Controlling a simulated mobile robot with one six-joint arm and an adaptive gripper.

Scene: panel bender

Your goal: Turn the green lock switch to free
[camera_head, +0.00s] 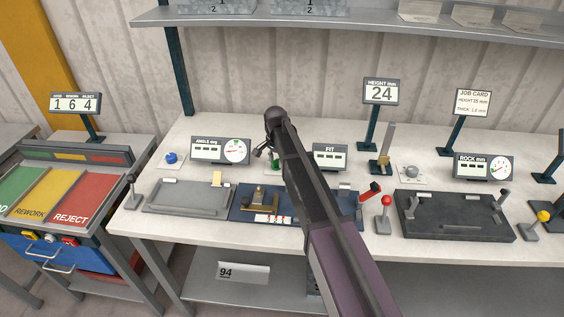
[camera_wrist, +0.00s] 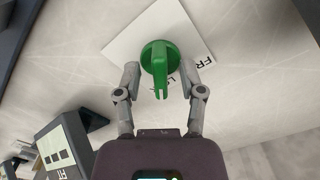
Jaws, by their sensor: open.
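The green lock switch (camera_wrist: 160,57) is a round knob with a raised grip bar on a white label plate (camera_wrist: 190,30). In the wrist view its bar and pale end mark point down, toward my palm. The letters "FR" show at the right of the plate; lettering beside the bar is partly hidden. My gripper (camera_wrist: 160,68) is open, with one finger on each side of the knob. Whether the fingers touch it I cannot tell. In the head view my arm hides most of the switch, and a little green (camera_head: 272,169) shows beside my gripper (camera_head: 262,151).
The FIT display (camera_head: 330,156) stands close to the switch; it also shows in the wrist view (camera_wrist: 62,150). The ANGLE display (camera_head: 220,150) is to the left. A blue fixture plate (camera_head: 240,205) lies in front, and a red-knobbed lever (camera_head: 370,192) to the right.

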